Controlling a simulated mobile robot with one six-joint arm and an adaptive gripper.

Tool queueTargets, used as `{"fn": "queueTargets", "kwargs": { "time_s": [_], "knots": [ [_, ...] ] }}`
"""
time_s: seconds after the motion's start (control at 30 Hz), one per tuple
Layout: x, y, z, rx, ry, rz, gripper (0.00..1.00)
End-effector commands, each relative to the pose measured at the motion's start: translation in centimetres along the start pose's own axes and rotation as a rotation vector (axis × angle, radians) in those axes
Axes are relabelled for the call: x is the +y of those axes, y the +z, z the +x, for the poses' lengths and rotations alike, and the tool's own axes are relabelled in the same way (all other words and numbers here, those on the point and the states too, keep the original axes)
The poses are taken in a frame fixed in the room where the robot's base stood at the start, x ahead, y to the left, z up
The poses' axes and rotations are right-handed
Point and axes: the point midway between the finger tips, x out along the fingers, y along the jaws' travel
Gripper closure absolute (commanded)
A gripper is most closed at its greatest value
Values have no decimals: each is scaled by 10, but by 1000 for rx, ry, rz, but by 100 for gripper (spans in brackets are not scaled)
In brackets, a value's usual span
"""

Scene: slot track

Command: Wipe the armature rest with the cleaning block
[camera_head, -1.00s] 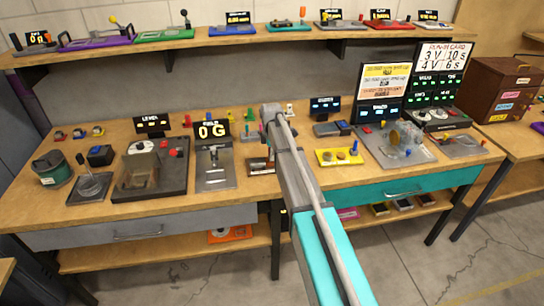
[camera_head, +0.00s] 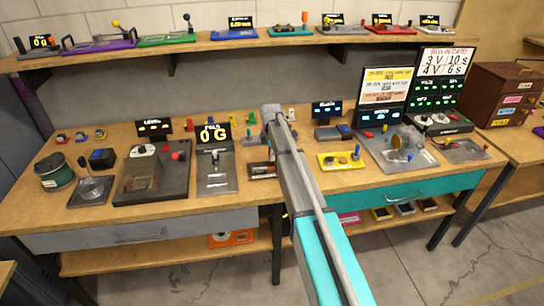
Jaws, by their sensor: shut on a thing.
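My arm reaches from the bottom right over the bench, and its grey far end stands near the bench's middle. My gripper does not show; the arm seems to hide it. I cannot pick out the cleaning block. I cannot tell for certain which fixture is the armature rest. A grey plate (camera_head: 216,183) with a small metal fixture lies left of the arm, below a "0 G" display (camera_head: 214,137). A small brown tray (camera_head: 262,171) lies beside the arm, partly covered by it.
The wooden bench (camera_head: 250,199) holds a dark base (camera_head: 176,187) with a red knob, a green-grey jar (camera_head: 54,173), a yellow plate (camera_head: 341,160) and a grey plate with a clear-looking disc (camera_head: 403,149). Display boards (camera_head: 385,93) stand at the right. A shelf (camera_head: 220,42) runs above.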

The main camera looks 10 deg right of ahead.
Motion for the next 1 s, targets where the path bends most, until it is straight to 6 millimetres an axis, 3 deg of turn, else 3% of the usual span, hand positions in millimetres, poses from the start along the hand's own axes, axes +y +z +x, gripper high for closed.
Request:
{"fn": "queueTargets", "kwargs": {
  "time_s": [0.67,1.0],
  "knots": [
    [-1,0,1,0,0,0,96],
    [-20,0,0,0,0,0,96]
  ]
}}
